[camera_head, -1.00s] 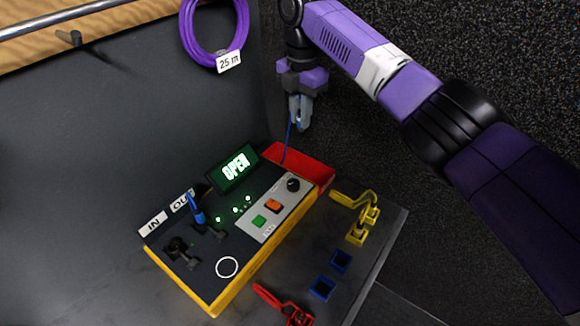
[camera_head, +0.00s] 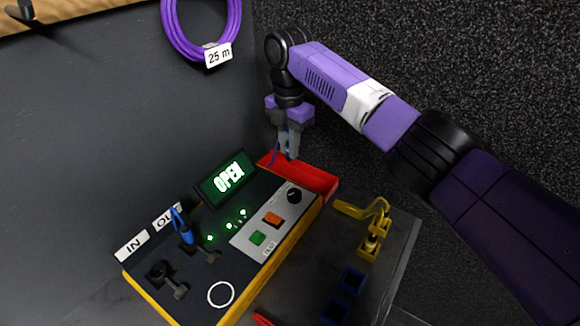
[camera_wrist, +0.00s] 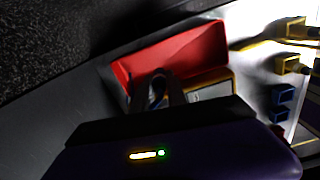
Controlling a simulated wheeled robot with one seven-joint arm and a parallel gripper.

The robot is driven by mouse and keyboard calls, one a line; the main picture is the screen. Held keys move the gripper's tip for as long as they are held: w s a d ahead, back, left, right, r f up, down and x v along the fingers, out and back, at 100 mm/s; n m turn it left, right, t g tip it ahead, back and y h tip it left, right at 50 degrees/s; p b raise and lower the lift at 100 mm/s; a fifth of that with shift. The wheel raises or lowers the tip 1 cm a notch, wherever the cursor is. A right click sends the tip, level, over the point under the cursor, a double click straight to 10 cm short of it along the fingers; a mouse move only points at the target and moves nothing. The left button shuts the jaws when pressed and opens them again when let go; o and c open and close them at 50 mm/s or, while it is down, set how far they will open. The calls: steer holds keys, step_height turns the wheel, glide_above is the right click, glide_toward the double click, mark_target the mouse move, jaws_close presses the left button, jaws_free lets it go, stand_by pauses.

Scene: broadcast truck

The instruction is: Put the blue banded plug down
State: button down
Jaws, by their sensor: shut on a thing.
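My gripper (camera_head: 289,154) is shut on the blue banded plug (camera_wrist: 157,98), of which little shows between the fingers. A thin blue cable (camera_head: 275,153) hangs beside the fingers. The gripper points down at the red tray (camera_head: 318,179), over its back left part. In the wrist view the red tray (camera_wrist: 205,47) lies behind the fingers. I cannot tell whether the plug touches the tray's floor. Another blue plug (camera_head: 187,234) stands in the tester panel below the OUT label.
The yellow tester box has a display (camera_head: 228,177) reading OPEN, a green button (camera_head: 257,238) and an orange button (camera_head: 272,219). Yellow connectors (camera_head: 371,240) and blue sockets (camera_head: 351,279) sit to its right. A purple cable coil (camera_head: 203,50) hangs on the wall.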

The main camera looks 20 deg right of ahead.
mark_target(289, 161)
steer(key=shift+f, duration=2.9)
steer(key=shift+f, duration=0.15)
steer(key=c, duration=1.3)
jaws_free()
step_height(289, 161, up, 12)
steer(key=shift+r, duration=0.2)
